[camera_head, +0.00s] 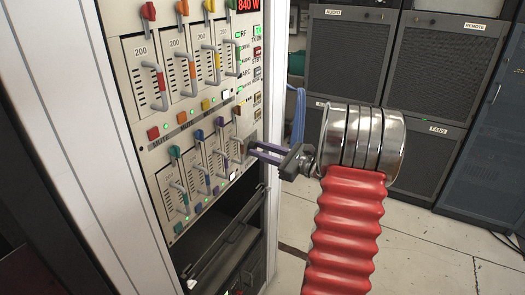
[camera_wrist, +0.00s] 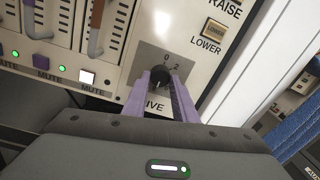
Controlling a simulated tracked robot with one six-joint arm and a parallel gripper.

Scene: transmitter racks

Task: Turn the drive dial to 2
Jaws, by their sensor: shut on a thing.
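The drive dial (camera_wrist: 160,76) is a small black knob on a grey plate (camera_wrist: 146,58) in the wrist view. The marks 0 and 2 show above it, and the letters "IVE" show below it. The rest of the label and scale is covered by my fingers. My gripper (camera_wrist: 166,82) has its two purple fingers shut on the dial, one on each side. I cannot tell for sure which mark the dial points to. In the head view my gripper (camera_head: 251,147) reaches the right edge of the rack panel, where its fingers hide the dial.
The rack panel (camera_head: 150,137) carries rows of coloured sliders and lit buttons left of the dial. The LOWER button (camera_wrist: 213,30) is just above right of it. A dark open bay (camera_head: 220,235) lies below. Dark cabinets (camera_head: 346,60) stand behind, with open floor in front.

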